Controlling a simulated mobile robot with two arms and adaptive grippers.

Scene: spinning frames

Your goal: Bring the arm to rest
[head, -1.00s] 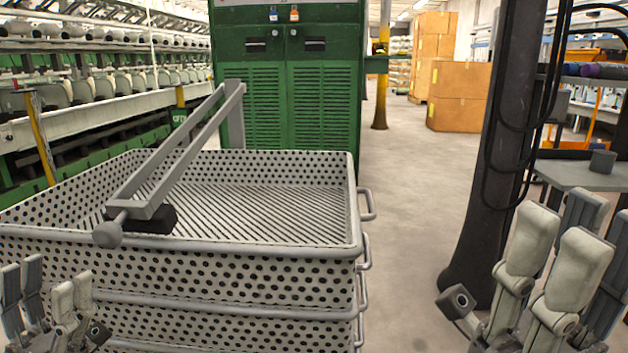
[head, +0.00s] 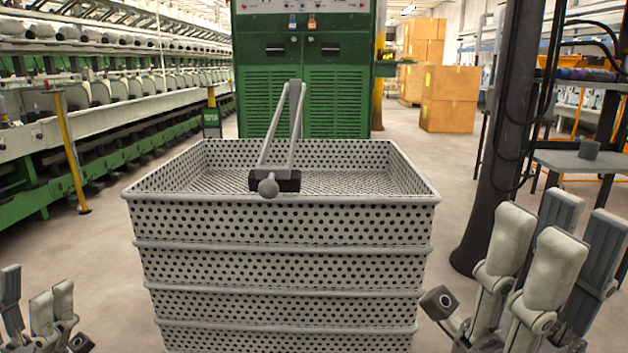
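My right gripper (head: 545,262) is at the lower right of the head view, its grey fingers pointing up and spread apart. Nothing shows between them. My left gripper (head: 40,310) is at the lower left, partly cut off by the frame edge, with its fingers apart and nothing seen in them. A grey metal arm (head: 275,140) with a black block and a round knob (head: 269,187) at its near end lies over a perforated basket (head: 290,220). I cannot tell whether the task's arm is this one or one of mine. Both grippers are clear of the basket.
A green cabinet (head: 340,95) stands behind the basket. Spinning frames (head: 100,110) line the left, with a yellow post (head: 68,150). A dark column (head: 505,150) stands at right, near a grey table (head: 585,166). Cardboard boxes (head: 449,100) are farther back. Open floor lies between column and basket.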

